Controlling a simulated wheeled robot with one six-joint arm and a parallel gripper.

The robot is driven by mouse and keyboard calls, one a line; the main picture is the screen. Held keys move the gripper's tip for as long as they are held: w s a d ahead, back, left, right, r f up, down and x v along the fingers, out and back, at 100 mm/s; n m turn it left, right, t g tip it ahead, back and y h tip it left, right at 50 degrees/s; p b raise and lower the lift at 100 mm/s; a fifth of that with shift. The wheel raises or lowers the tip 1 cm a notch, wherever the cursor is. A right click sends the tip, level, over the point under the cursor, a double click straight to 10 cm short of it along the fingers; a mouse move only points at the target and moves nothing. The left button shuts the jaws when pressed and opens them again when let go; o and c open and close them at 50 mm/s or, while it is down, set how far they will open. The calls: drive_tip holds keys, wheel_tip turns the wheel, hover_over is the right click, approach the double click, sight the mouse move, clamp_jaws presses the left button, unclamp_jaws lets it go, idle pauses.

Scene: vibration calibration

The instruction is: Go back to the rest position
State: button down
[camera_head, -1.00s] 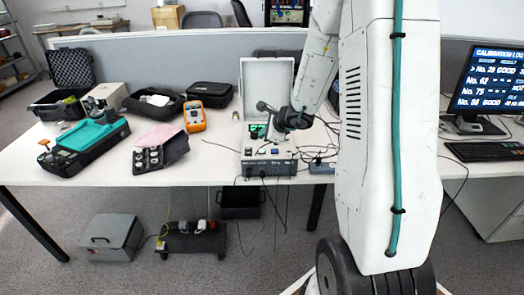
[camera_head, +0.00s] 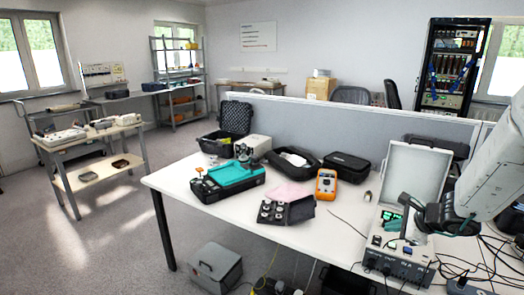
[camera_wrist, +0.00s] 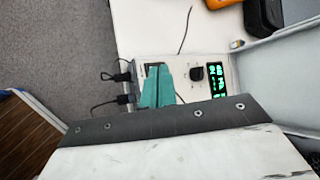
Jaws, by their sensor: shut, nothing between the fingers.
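My gripper (camera_wrist: 160,85) shows in the wrist view as teal fingers, shut with nothing between them. They appear in front of the panel of an open-lidded calibration device (camera_wrist: 210,105) with a green display and a black knob. In the head view the same device (camera_head: 398,262) stands at the right of the table, its lid raised. The dark end of my arm (camera_head: 432,218) is over it at the right edge. I cannot tell whether the fingers touch the panel.
The white table (camera_head: 330,232) also holds a teal-topped black case (camera_head: 228,182), an orange multimeter (camera_head: 326,184) and black pouches (camera_head: 345,164). A grey partition (camera_head: 350,122) stands behind. Cables trail at the device's right. The floor (camera_head: 100,235) at left is open.

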drive_tip(key=s+a+r+n+g+y, duration=0.45)
drive_tip(key=s+a+r+n, duration=0.35)
drive_tip(key=s+a+n, duration=0.45)
drive_tip(key=s+a+r+n+g+h, duration=0.1)
drive_tip(key=s+r+n+h, duration=0.3)
drive_tip(key=s, duration=0.6)
drive_tip(key=s+a+r+n+g+h, duration=0.1)
drive_tip(key=s+r+n+h, duration=0.3)
drive_tip(key=s, duration=0.6)
drive_tip(key=shift+a+r+n+g, duration=0.2)
drive_tip(key=shift+r+n+g, duration=0.25)
drive_tip(key=shift+n, duration=0.5)
